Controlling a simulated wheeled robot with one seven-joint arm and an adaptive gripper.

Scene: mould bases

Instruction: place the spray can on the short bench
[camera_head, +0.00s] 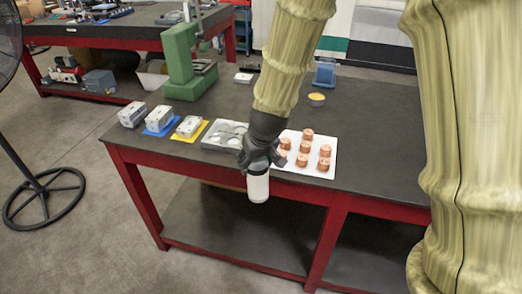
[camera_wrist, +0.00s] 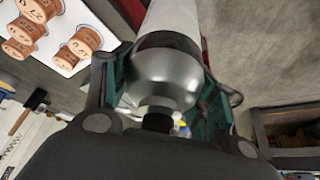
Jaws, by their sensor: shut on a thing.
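The spray can (camera_head: 258,187) is white and hangs below my gripper (camera_head: 259,157) in the head view, in front of the near edge of the red-framed bench. In the wrist view my gripper (camera_wrist: 160,100) is shut on the spray can (camera_wrist: 168,72), with a finger on each side of its silver domed end. The bench (camera_head: 375,150) has a dark top, red legs and a lower shelf. I cannot tell whether it is the short bench. A second red-framed bench (camera_head: 120,38) stands at the back left.
On the near bench are a white tray of copper parts (camera_head: 318,170), a grey mould tray (camera_head: 222,136), grey blocks on blue and yellow mats (camera_head: 187,130), and a green press (camera_head: 185,65). A black fan stand (camera_head: 42,195) is at the left. The bench's right side looks clear.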

